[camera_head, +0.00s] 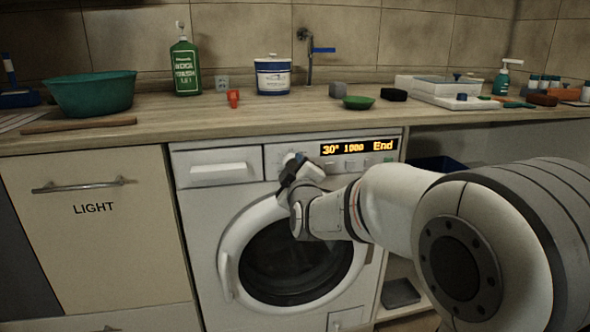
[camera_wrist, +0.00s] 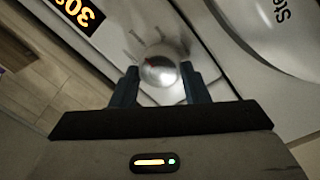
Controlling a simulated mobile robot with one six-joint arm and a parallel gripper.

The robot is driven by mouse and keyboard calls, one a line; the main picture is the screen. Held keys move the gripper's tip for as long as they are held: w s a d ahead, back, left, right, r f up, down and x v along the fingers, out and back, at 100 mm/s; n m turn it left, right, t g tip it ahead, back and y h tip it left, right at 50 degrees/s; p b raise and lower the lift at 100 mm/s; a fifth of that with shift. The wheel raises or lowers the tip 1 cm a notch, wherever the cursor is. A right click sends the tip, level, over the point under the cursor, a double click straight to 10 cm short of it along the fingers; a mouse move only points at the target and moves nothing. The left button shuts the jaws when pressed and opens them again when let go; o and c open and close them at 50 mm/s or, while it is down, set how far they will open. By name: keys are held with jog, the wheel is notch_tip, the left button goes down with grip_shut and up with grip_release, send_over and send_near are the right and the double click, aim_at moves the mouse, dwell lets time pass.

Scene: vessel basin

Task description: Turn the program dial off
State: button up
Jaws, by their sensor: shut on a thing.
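The program dial (camera_wrist: 159,68) is a round silver knob with a small red mark on the washing machine's front panel. It sits between the two fingers of my gripper (camera_wrist: 160,84) in the wrist view, and the fingers are shut on its sides. In the head view my gripper (camera_head: 292,165) covers most of the dial. The washing machine (camera_head: 222,210) is white with a round dark door, which is shut. Its display (camera_head: 358,148) reads "30° 1000 End" in orange.
A wooden counter (camera_head: 150,125) runs above the machine. It bears a green bowl (camera_head: 92,92), a green bottle (camera_head: 185,67), a white and blue tub (camera_head: 272,77) and a tray (camera_head: 450,96). A cabinet marked LIGHT (camera_head: 95,240) stands at the left.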

jog(key=n, duration=0.5)
jog(key=shift+d+f, duration=0.1)
jog(key=n+y+b, duration=0.1)
jog(key=n, duration=0.4)
jog(key=shift+n+b, duration=0.4)
jog(key=n, duration=0.4)
jog(key=shift+d+n+b, duration=0.1)
jog(key=shift+n+b, duration=0.3)
jog(key=shift+n+g+y, duration=0.3)
jog(key=shift+n+y, duration=0.1)
jog(key=shift+n, duration=1.6)
jog(key=o, duration=1)
jog(key=shift+c, duration=0.2)
